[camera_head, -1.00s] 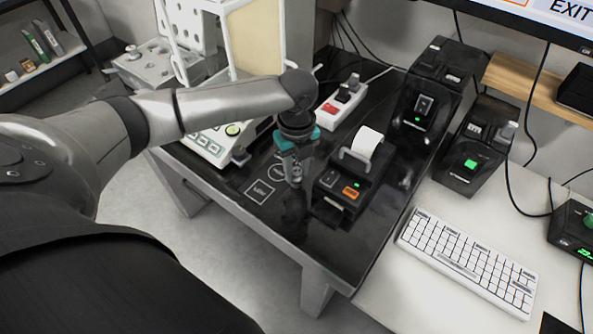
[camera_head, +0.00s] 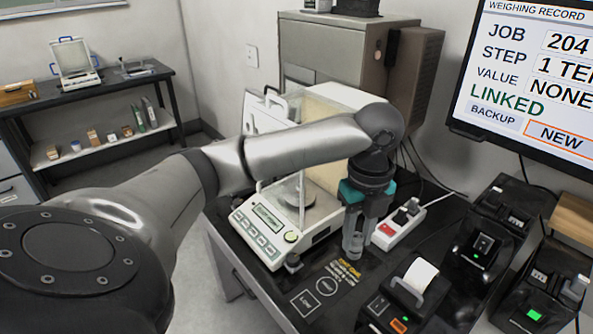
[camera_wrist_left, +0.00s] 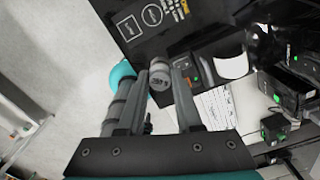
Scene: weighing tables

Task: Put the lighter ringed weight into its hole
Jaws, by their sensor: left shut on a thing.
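My left gripper (camera_head: 353,245) points down above the black weighing table (camera_head: 265,288), between the balance and the printer. It is shut on a grey cylindrical weight (camera_wrist_left: 159,79), whose marked end shows between the fingers in the left wrist view. The fingers hide most of the weight in the head view, and I cannot tell its rings clearly. The table has printed marks, a square marked LOW (camera_head: 306,303) and a circle (camera_head: 328,287). No hole for the weight shows now. My right gripper is not in view.
The balance (camera_head: 270,232) stands left of the gripper, with a small dark knob-like object (camera_head: 292,262) at its front corner. A white power strip (camera_head: 402,224) and a printer (camera_head: 410,290) are to the right. A monitor (camera_head: 535,75) hangs at upper right.

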